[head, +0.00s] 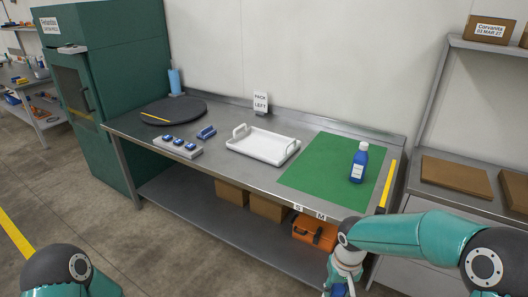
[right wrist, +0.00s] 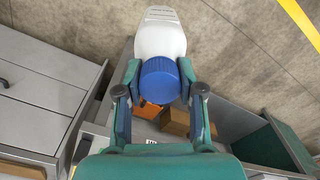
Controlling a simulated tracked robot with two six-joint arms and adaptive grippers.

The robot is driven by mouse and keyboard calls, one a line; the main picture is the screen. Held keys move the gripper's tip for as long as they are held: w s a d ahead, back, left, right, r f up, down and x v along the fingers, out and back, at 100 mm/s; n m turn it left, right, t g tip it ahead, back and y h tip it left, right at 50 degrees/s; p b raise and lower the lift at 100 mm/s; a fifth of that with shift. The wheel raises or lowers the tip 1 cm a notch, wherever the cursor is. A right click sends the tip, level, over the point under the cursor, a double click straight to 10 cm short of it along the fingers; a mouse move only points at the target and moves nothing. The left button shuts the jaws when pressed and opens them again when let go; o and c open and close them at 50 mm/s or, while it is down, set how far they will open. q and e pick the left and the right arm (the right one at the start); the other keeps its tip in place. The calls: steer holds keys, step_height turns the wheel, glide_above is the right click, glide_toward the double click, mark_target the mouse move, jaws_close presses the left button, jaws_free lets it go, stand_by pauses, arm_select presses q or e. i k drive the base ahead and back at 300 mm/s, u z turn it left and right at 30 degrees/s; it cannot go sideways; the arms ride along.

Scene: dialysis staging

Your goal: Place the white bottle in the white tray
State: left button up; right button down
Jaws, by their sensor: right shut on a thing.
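My right gripper (right wrist: 160,78) is shut on a white bottle (right wrist: 160,37) with a blue cap. In the right wrist view the cap faces the camera and a finger lies on each side. In the head view my right gripper is at the bottom edge, in front of the workbench and below its top; the bottle cannot be made out there. The white tray (head: 262,147), with two raised handles, sits empty on the bench, up and left of my right gripper. My left gripper is out of view; only part of that arm shows.
A blue bottle (head: 358,163) stands on a green mat (head: 318,163) right of the tray. Left of the tray are a small blue item (head: 206,132), a holder with blue pieces (head: 178,146) and a black disc (head: 174,110). Boxes (head: 268,207) and an orange case (head: 314,232) are below.

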mark_target(258, 144)
steer(key=u, duration=0.4)
steer(key=i, duration=1)
steer(key=u, duration=0.2)
